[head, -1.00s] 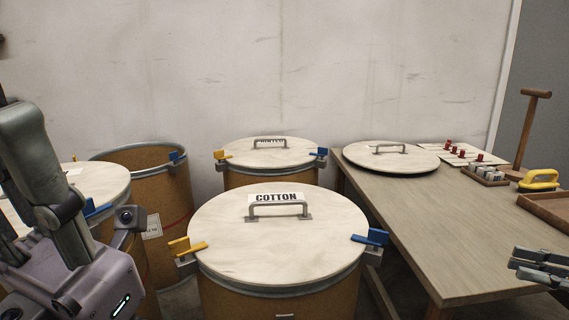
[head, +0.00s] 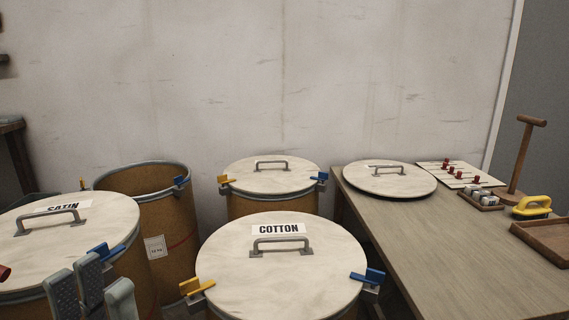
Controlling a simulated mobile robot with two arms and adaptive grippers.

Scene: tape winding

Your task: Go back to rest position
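My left gripper (head: 98,284) shows at the lower left, its grey fingers pointing up. The fingers stand apart with nothing seen between them, in front of the drum with the SATIN lid (head: 88,235). The lower part of the gripper is cut off by the frame edge. My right gripper is out of view.
The COTTON drum lid (head: 280,275) is at front centre, with yellow and blue clamps. An open drum (head: 150,205) and another lidded drum (head: 270,180) stand behind. At right, a wooden table (head: 415,245) holds a loose lid (head: 388,183), a yellow-handled tool (head: 532,206) and trays.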

